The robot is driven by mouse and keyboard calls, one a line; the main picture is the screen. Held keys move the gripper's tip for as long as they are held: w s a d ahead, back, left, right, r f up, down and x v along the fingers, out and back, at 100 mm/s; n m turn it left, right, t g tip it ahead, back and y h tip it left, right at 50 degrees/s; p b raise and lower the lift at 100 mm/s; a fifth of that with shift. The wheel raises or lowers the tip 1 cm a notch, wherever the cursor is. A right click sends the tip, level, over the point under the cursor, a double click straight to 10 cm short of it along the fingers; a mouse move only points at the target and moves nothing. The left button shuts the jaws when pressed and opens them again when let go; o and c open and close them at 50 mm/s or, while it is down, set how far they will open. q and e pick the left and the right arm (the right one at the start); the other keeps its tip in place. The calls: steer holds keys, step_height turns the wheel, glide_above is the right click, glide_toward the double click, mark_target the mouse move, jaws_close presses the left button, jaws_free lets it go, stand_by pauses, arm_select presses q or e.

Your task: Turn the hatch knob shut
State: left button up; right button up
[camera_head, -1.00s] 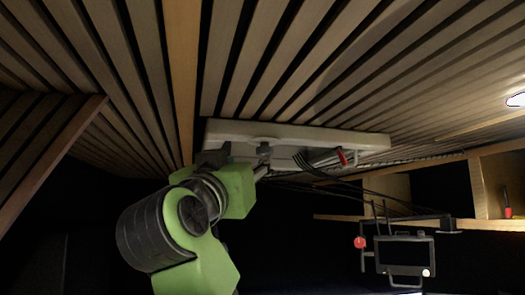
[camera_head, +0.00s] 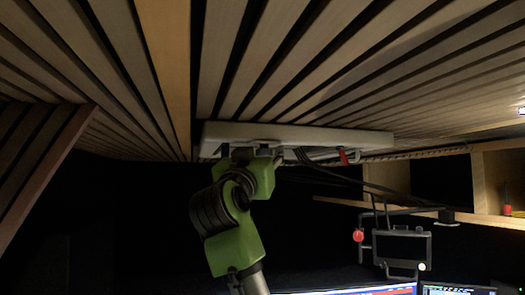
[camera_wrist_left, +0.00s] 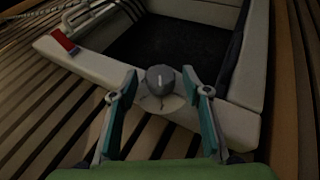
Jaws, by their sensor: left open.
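The hatch (camera_head: 340,138) is a pale frame set in the slatted ceiling in the head view. Its rim (camera_wrist_left: 225,118) and dark opening show in the left wrist view. The hatch knob (camera_wrist_left: 160,80) is a round grey knob with a light mark, on the near rim. My left gripper (camera_wrist_left: 159,74) is open, with one teal-padded finger on each side of the knob in the picture. I see no clear contact, and cannot tell whether the tips reach past it. In the head view my green left arm hides most of the knob area. My right gripper is not in view.
A red-tipped part (camera_wrist_left: 64,41) sits on the hatch rim, and the red part also shows in the head view (camera_head: 343,157). Black cables run right from the hatch. A monitor on an arm (camera_head: 402,248) hangs lower right, near wooden shelves (camera_head: 495,180).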

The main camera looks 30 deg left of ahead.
arm_select(q)
steer(key=shift+s, duration=0.1)
steer(key=c, duration=1.1)
